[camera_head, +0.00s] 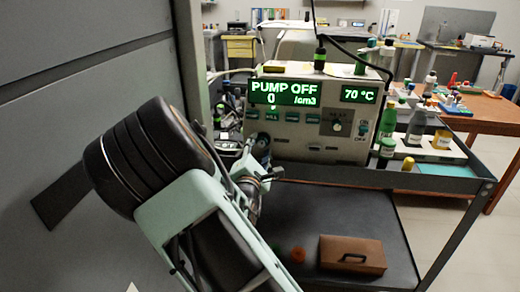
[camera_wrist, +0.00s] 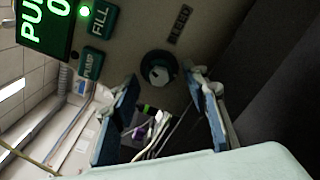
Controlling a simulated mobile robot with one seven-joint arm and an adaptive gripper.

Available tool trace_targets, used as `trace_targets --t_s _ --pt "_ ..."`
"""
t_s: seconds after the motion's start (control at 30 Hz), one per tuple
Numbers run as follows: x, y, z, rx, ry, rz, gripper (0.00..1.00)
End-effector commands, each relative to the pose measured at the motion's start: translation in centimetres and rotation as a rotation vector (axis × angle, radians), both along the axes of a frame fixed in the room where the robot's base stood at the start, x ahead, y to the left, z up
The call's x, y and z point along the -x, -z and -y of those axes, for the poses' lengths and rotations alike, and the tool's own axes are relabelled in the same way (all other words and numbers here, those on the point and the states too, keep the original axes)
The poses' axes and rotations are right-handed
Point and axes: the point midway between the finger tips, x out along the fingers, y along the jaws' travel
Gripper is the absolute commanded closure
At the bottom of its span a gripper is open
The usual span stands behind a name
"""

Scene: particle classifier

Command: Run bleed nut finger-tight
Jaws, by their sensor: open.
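The particle classifier (camera_head: 300,145) stands on a dark cart, its display reading "PUMP OFF", "0 /cm3" and "70 °C". In the wrist view a round black fitting with a pale centre (camera_wrist: 158,72), which looks like the bleed nut, sits on the front panel near a small label. My gripper (camera_wrist: 163,82) is open, its two blue-padded fingers on either side of the fitting in the picture. I see no finger touching it; the depth gap is hard to judge. In the head view my arm reaches the panel's lower left and hides much of that area.
Green FILL (camera_wrist: 100,17) and PUMP (camera_wrist: 92,63) buttons are close to one finger. A brown case (camera_head: 352,255) lies on the cart's lower shelf (camera_head: 310,205). Bottles (camera_head: 415,125) stand right of the classifier. A grey wall (camera_head: 60,90) is close on the left.

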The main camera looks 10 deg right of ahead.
Motion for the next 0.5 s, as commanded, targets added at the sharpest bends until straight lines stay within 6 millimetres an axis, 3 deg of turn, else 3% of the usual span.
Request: trace_targets --t_s 0.37,0.5 --pt "-0.83 0.01 0.26 0.001 -0.002 -0.002 0.58" --pt "-0.82 0.00 0.25 0.000 -0.001 -0.001 0.71"
